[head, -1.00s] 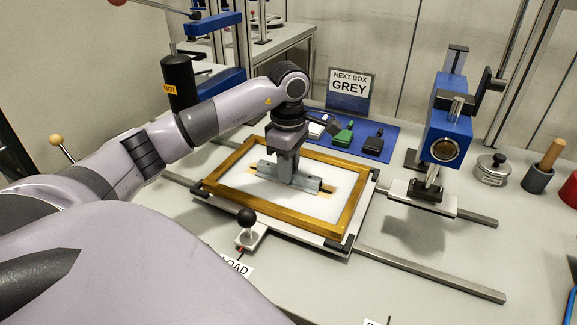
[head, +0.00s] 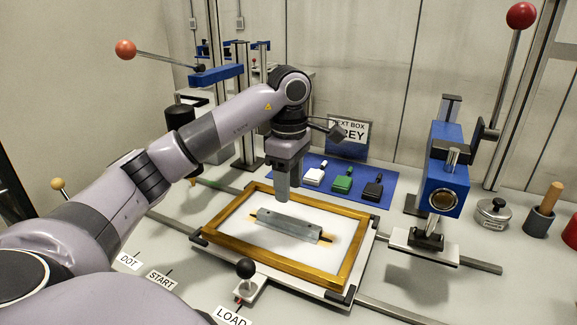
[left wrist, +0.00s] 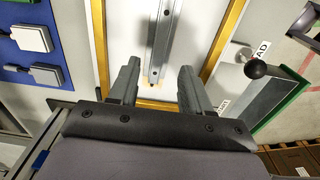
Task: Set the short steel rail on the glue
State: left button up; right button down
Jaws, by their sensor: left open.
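The short steel rail (head: 288,226) lies inside the wooden frame (head: 222,246), on the white sheet (head: 240,224). Amber glue (head: 328,239) shows past the rail's ends; the rest is hidden under the rail. My left gripper (head: 283,190) is above the rail's far side, apart from it. In the left wrist view the open jaws (left wrist: 155,85) are empty, and the rail (left wrist: 163,35) runs away between and beyond them. My right gripper is not in view.
A black-knobbed lever (head: 246,270) stands at the frame's front edge. A blue press-like device (head: 447,170) stands on the right, beside the frame.

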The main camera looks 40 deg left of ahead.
pick_arm(q)
notch_tip(320, 180, up, 4)
jog(key=shift+f+p, duration=0.2)
jog(key=shift+p, duration=0.25)
jog(key=shift+s, duration=0.1)
dwell(0.3)
